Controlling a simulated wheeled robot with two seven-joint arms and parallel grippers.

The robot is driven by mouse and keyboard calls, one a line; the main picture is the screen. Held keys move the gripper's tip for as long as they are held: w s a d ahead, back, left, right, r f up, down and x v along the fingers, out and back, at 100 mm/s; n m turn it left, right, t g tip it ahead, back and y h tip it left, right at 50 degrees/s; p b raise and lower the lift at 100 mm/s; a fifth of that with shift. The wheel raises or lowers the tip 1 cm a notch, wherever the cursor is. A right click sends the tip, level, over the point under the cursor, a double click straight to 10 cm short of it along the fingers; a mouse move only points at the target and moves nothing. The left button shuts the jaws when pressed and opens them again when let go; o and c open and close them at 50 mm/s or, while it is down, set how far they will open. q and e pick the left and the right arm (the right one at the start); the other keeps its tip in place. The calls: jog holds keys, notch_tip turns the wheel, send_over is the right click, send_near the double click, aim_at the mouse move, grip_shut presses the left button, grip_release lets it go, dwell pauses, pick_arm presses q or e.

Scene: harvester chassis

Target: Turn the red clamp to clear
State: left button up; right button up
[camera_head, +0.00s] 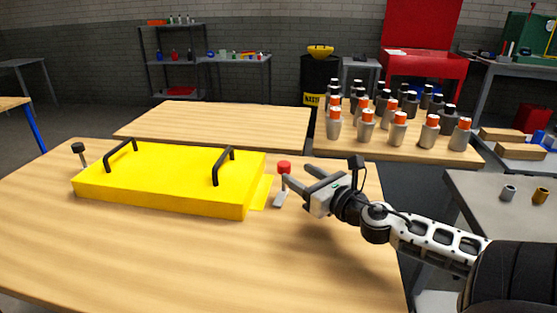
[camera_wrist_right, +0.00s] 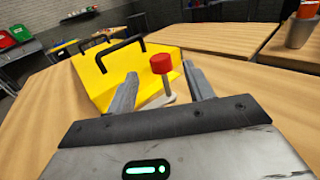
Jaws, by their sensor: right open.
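The red clamp (camera_head: 284,168) has a red knob on a thin stem with a grey foot, and stands on the wooden table at the right side of the yellow chassis panel (camera_head: 170,180). In the right wrist view the red clamp (camera_wrist_right: 161,63) shows ahead, between my fingers. My right gripper (camera_head: 296,176) is open, its two fingers pointing at the red knob from the right. A dark-knobbed clamp (camera_head: 79,149) stands at the panel's left end. My left gripper is not visible.
Two black handles (camera_head: 222,166) rise from the yellow panel. The wooden table (camera_head: 200,255) is clear in front. Behind stand an empty table (camera_head: 215,125) and a table with several grey bottles with orange or black caps (camera_head: 398,128). A grey table (camera_head: 510,215) is at right.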

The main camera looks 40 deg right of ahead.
aim_at(279, 162)
jog(key=w, duration=0.7)
jog(key=shift+w+d+r, duration=0.1)
jog(key=shift+w+d, duration=0.05)
jog(key=shift+d, duration=0.05)
jog(key=shift+w, duration=0.6)
jog(key=c, duration=1)
jog(key=shift+f+y+b, duration=0.3)
jog(key=shift+f+b, duration=0.05)
jog(key=shift+b, duration=0.15)
jog(key=shift+o, duration=0.2)
jog(key=shift+n+y+b, duration=0.5)
jog(key=shift+b, duration=0.05)
jog(key=shift+a+r+y, duration=0.1)
jog(key=shift+y, duration=0.2)
jog(key=shift+r+n, duration=0.1)
jog(key=shift+n, duration=0.2)
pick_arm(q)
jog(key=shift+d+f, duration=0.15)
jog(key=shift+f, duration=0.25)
pick_arm(e)
jog(key=shift+r, duration=0.1)
